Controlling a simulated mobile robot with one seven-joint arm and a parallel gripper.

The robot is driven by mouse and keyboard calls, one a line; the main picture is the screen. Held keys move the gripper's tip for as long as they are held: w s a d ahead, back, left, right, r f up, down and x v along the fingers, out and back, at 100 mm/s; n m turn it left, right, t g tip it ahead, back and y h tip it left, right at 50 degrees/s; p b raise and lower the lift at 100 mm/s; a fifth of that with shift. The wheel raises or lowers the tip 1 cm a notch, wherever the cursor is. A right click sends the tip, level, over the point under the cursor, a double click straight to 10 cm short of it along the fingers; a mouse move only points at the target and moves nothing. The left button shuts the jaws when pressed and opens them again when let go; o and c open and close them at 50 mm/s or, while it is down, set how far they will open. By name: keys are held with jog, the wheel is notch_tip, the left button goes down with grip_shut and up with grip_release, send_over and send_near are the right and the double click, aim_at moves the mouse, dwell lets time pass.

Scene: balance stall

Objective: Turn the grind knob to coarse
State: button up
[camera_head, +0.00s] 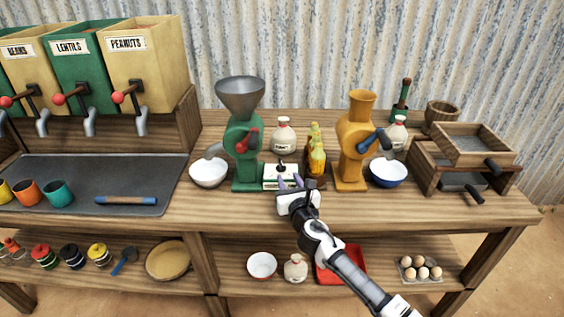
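A small white box with a black knob (281,167) on top stands on the counter, right of the green grinder (243,160). This may be the grind knob, but its marks are too small to read. The green grinder has a grey hopper and a red-handled crank. An orange grinder (356,140) with a blue-handled crank stands further right.
Yellow bottles (316,155) and a white jar (284,133) stand close behind and right of the box. A white bowl (208,173) is left of the green grinder, a blue bowl (388,173) right of the orange one. The front counter strip is clear.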

aim_at(283, 167)
jog(key=p+x, duration=0.1)
jog(key=x, duration=0.7)
jog(key=shift+w, duration=0.25)
grip_shut()
